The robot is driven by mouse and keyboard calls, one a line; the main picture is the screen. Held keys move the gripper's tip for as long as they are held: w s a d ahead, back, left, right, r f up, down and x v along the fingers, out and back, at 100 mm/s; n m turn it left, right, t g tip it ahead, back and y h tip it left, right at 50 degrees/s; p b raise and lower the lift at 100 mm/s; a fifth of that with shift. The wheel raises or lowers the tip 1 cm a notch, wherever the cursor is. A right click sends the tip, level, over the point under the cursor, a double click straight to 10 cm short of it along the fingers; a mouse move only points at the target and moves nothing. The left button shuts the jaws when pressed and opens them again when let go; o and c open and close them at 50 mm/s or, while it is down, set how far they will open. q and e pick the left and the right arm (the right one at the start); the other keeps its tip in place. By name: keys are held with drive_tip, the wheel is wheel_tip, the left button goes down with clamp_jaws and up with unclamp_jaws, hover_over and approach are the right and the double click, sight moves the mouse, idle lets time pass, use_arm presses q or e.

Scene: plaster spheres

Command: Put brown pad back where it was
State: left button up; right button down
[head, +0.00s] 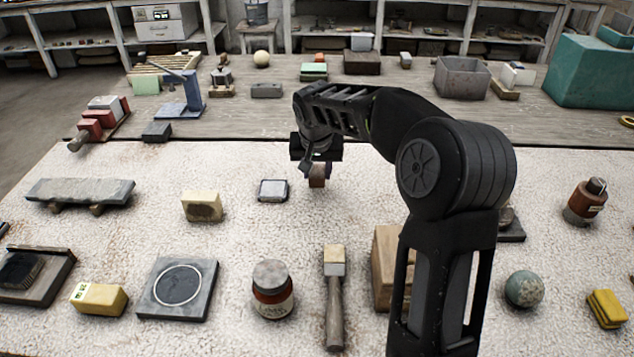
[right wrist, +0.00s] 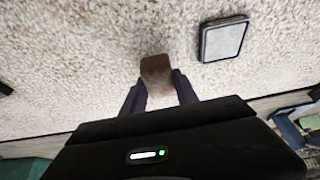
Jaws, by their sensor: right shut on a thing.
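The brown pad (head: 317,178) is a small brown block in the middle of the pale speckled table, under my right gripper (head: 315,165). In the right wrist view the brown pad (right wrist: 155,68) sits between the tips of the two dark fingers (right wrist: 160,85). The right gripper is shut on it. I cannot tell whether the pad touches the table. My left gripper is in neither view.
A dark-framed square plate (head: 273,190) lies just left of the pad. A cream block (head: 202,206), a jar (head: 272,289) and a wooden-handled tool (head: 335,295) are nearby. A grey-green ball (head: 524,289) lies right of my arm.

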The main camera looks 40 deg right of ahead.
sight(317, 181)
drive_tip(key=shift+f, duration=1.85)
drive_tip(key=shift+f, duration=0.1)
drive_tip(key=shift+f, duration=0.2)
drive_tip(key=c, duration=0.9)
unclamp_jaws()
drive_tip(key=shift+r, duration=0.1)
drive_tip(key=shift+c, duration=0.2)
drive_tip(key=shift+r, duration=0.15)
drive_tip(key=shift+r, duration=0.2)
drive_tip(key=v, duration=1.1)
drive_tip(key=shift+s+r, duration=0.15)
drive_tip(key=shift+r, duration=0.2)
